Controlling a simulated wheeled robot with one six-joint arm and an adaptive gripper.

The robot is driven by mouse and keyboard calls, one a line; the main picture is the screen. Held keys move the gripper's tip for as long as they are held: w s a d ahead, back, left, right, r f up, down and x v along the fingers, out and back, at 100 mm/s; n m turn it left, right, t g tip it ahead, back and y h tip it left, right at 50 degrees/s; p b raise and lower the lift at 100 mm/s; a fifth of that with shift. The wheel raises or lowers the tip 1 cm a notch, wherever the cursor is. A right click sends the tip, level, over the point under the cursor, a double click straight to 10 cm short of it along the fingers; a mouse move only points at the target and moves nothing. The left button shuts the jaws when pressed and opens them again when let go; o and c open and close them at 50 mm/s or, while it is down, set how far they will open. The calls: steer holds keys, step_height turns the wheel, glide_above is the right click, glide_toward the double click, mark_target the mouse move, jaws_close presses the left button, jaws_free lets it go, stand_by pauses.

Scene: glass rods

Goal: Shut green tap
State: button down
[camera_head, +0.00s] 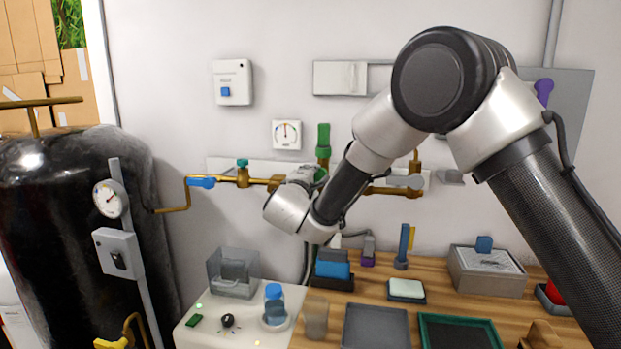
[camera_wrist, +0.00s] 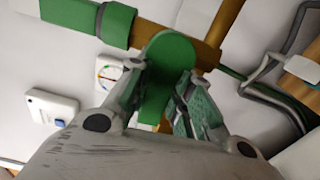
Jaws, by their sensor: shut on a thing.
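The green tap's flat rounded handle (camera_wrist: 168,62) fills the middle of the wrist view, beside a brass pipe. My gripper (camera_wrist: 160,88) is shut on this handle, with one finger on each side of it. In the head view only a small bit of the green handle (camera_head: 320,174) shows, by the brass wall pipe. My gripper (camera_head: 303,174) is there too, mostly hidden behind my wrist. A green sleeve (camera_head: 323,140) sits on the upright pipe above, and it also shows at the top left of the wrist view (camera_wrist: 92,17). The handle's exact angle is hard to tell.
A blue tap handle (camera_head: 201,183) and a small teal knob (camera_head: 242,163) are on the brass pipe to the left. A round gauge (camera_head: 287,134) hangs on the wall.

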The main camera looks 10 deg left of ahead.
steer(key=shift+m, duration=0.3)
stand_by(0.4)
steer(key=c, duration=1.3)
jaws_free()
steer(key=shift+o, duration=0.2)
steer(key=s, duration=1.2)
steer(key=shift+a, duration=0.15)
